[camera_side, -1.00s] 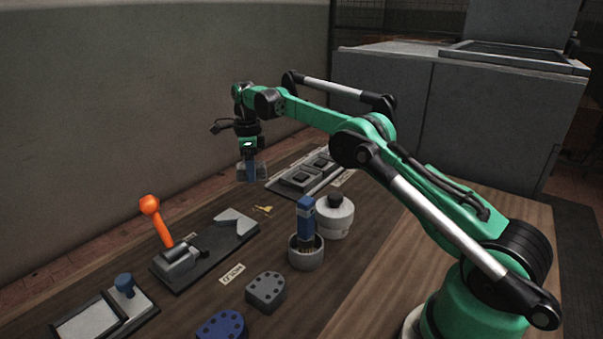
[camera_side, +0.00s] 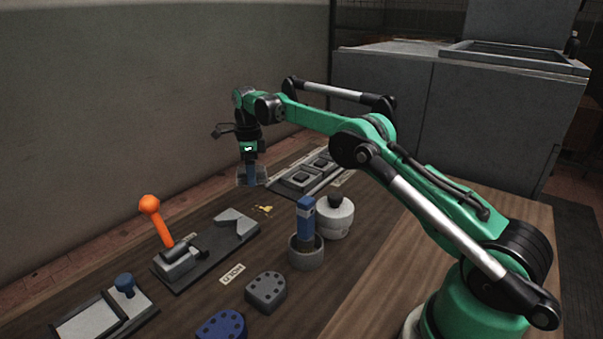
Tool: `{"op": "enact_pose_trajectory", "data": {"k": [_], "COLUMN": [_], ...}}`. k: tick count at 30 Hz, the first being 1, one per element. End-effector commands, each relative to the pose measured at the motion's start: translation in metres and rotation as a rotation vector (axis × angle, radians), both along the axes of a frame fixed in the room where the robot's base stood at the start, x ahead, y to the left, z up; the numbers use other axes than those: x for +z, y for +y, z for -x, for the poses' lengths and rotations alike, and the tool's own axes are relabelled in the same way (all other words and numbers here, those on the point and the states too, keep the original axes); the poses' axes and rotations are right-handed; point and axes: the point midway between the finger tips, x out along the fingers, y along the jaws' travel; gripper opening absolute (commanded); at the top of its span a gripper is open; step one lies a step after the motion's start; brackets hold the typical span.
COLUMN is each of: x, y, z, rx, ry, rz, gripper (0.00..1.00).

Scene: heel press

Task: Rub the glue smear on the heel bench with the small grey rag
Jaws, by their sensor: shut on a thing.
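My gripper (camera_side: 250,164) hangs over the far left part of the bench (camera_side: 345,262), pointing down. It is shut on the small grey rag (camera_side: 240,177), which shows as a grey piece around the blue fingertips. The rag looks a little above the bench or close to its surface; I cannot tell whether it touches. A small yellow-amber glue smear (camera_side: 263,210) lies on the wood, nearer the camera and slightly right of the rag, apart from it.
A dark plate with an orange-knobbed lever clamp (camera_side: 165,230) stands left of the smear. A cup holding a blue-handled brush (camera_side: 306,245) and a round white pot (camera_side: 335,220) stand to its right. Grey trays (camera_side: 300,178) lie behind. Grey and blue heel blocks (camera_side: 266,290) sit in front.

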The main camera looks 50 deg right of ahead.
Motion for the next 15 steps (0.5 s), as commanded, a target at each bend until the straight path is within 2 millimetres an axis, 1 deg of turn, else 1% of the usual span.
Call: {"op": "enact_pose_trajectory", "data": {"k": [15], "x": [-0.047], "y": [0.0], "z": [0.0], "rx": [0.0], "ry": [0.0], "rz": [0.0], "gripper": [0.18]}}
